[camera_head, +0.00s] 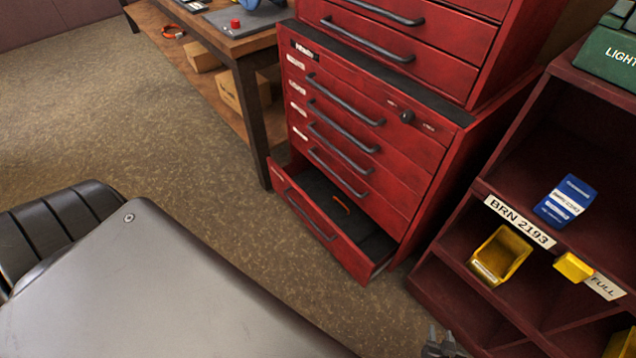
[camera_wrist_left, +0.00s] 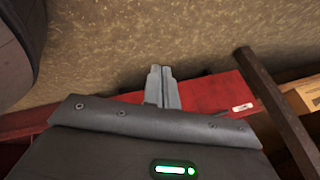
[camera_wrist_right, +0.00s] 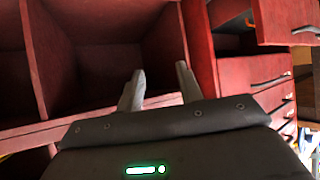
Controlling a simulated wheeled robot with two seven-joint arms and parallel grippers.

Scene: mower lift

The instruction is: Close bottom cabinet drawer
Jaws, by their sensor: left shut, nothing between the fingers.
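The bottom drawer (camera_head: 318,228) of the red cabinet (camera_head: 420,150) is pulled out, and an orange-handled item (camera_head: 341,204) lies inside it. The open drawer also shows at the top right of the right wrist view (camera_wrist_right: 285,22). The drawers above it look closed. My right gripper (camera_head: 443,345) is at the bottom edge of the head view, to the right of and nearer than the drawer. In the right wrist view it is open and empty (camera_wrist_right: 160,86). My left gripper (camera_wrist_left: 162,72) is shut and empty, with a red surface behind it; it is not visible in the head view.
A dark red shelf (camera_head: 478,188) with a blue box (camera_head: 566,202) and yellow bins (camera_head: 501,255) stands right of the cabinet. A wooden workbench (camera_head: 262,42) stands to the left, with cardboard boxes (camera_head: 240,92) underneath. Open floor (camera_head: 140,130) lies left of the drawer.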

